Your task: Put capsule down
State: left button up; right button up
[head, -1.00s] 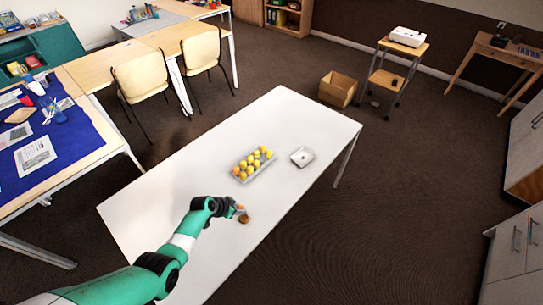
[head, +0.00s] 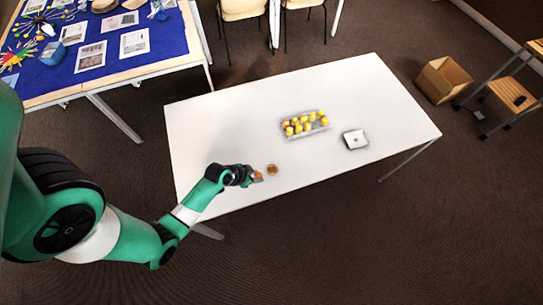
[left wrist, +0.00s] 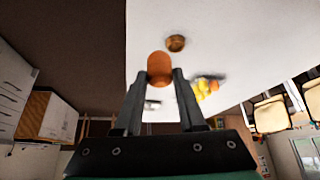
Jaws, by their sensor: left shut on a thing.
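An orange capsule (left wrist: 160,68) with a rounded end shows between the fingertips in the left wrist view. My left gripper (left wrist: 160,78) is shut on it. In the head view the same gripper (head: 257,178) is over the near edge area of the white table (head: 220,130), with the orange capsule (head: 258,175) small at its tip. A round brown piece (head: 272,169) lies on the table just right of the gripper, apart from it; it also shows beyond the capsule in the left wrist view. I cannot tell the capsule's exact height above the table. My right gripper is not in view.
A grey tray (head: 288,136) of several yellow and orange pieces stands behind the gripper. A small white square container (head: 355,139) sits to its right. The table's right part is clear. A blue-covered table (head: 105,22) and a cardboard box (head: 442,80) stand beyond.

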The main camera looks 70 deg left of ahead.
pick_arm(q)
jog(key=w+a+f+b, duration=0.3)
jog(key=w+f+b, duration=0.1)
jog(key=w+f, duration=0.1)
jog(key=w+a+f+b, duration=0.2)
jog(key=b, duration=0.1)
jog(key=shift+w+a+f, duration=0.3)
jog(key=shift+a, duration=0.05)
jog(key=shift+w+a+f, duration=0.15)
jog(key=shift+w+a, duration=0.05)
jog(key=shift+w, duration=0.1)
jog(key=shift+w+a+f+b, duration=0.1)
jog(key=shift+w+f+b, duration=0.1)
jog(key=shift+f+b, duration=1.2)
jog(key=shift+f+p, duration=0.35)
jog(key=shift+f, duration=0.05)
jog(key=shift+f, duration=0.2)
jog(key=o, duration=0.8)
jog(key=shift+r, duration=0.1)
